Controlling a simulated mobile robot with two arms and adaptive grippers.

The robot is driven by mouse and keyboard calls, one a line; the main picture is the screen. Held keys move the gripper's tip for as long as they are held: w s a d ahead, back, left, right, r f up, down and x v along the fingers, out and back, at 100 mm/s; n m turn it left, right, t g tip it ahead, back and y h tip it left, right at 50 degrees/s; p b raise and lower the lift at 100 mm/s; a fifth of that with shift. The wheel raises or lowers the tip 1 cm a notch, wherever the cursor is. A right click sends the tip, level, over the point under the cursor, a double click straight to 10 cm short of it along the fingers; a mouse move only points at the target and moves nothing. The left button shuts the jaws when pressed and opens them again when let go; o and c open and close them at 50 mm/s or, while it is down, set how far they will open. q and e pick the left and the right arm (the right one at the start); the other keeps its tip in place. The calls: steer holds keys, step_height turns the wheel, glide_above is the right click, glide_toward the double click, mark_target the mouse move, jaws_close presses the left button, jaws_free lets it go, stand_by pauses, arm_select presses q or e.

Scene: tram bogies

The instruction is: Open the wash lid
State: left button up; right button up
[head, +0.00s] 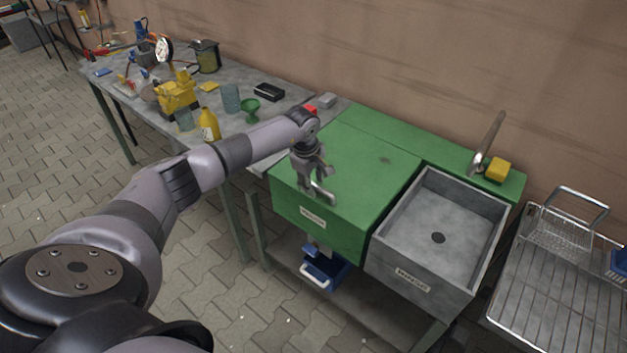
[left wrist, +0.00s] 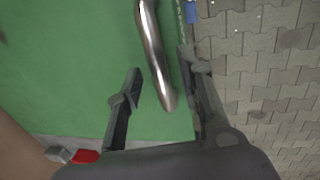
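The green wash lid (head: 365,165) lies closed, covering the left basin of the wash stand, with a small label on its front face. It also fills much of the left wrist view (left wrist: 70,60). A shiny metal bar handle (left wrist: 152,45) is on the lid near its front edge; in the head view it is mostly hidden by my gripper. My left gripper (head: 318,190) is over the lid's front left part. In the left wrist view its fingers (left wrist: 160,64) are apart, one on each side of the handle's near end. I cannot tell whether they touch it. My right gripper is not in view.
An open grey sink (head: 438,215) is right of the lid, with a tap (head: 488,143) and a yellow block (head: 498,170) behind. A cluttered grey workbench (head: 280,105) is at left. A wire rack (head: 560,275) stands at right. A blue bin (head: 325,270) sits below.

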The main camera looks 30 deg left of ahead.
arm_select(q)
steer(key=shift+c, duration=0.2)
jaws_close()
steer(key=shift+r, duration=0.1)
stand_by(0.5)
